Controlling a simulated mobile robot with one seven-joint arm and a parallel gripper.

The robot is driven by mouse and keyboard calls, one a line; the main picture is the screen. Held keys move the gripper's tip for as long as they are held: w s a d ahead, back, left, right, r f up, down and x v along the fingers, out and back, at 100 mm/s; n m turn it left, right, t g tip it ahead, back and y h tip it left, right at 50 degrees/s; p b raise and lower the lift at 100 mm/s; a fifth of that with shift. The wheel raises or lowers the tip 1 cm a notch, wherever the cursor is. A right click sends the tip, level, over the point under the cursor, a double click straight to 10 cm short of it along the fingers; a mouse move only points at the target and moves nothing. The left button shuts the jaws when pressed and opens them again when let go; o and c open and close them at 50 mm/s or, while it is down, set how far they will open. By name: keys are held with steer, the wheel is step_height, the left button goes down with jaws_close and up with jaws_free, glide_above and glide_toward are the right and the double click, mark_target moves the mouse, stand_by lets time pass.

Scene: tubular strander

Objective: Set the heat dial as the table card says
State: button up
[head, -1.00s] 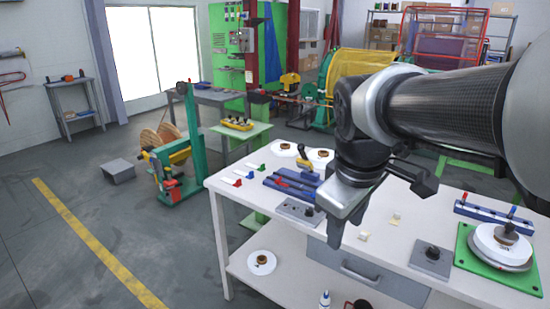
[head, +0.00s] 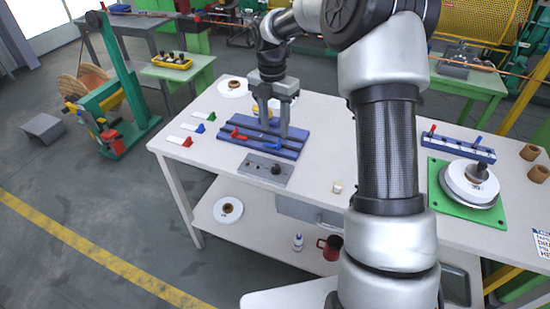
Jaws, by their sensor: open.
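A grey box with a black knob (head: 276,169) sits at the near edge of the white table, in front of the blue fixture; it may be the heat dial, but its markings are too small to read. My gripper (head: 277,127) is open and points down over the blue fixture, behind the knob, with nothing seen between its fingers. A white printed card (head: 542,243) is cut off at the right edge of the picture, and its text is not readable. A second grey knob box seen earlier on the table is not visible now.
The blue fixture (head: 290,150) carries red and blue levers. White strips with coloured ends (head: 186,130) lie left of it. A green plate with white discs (head: 470,187) and a blue rack (head: 459,143) stand right of my arm. My arm covers the table's middle.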

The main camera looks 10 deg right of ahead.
mark_target(276, 166)
steer(key=f, duration=1.5)
steer(key=shift+s+d+f, duration=0.15)
steer(key=shift+s+d, duration=0.05)
jaws_close()
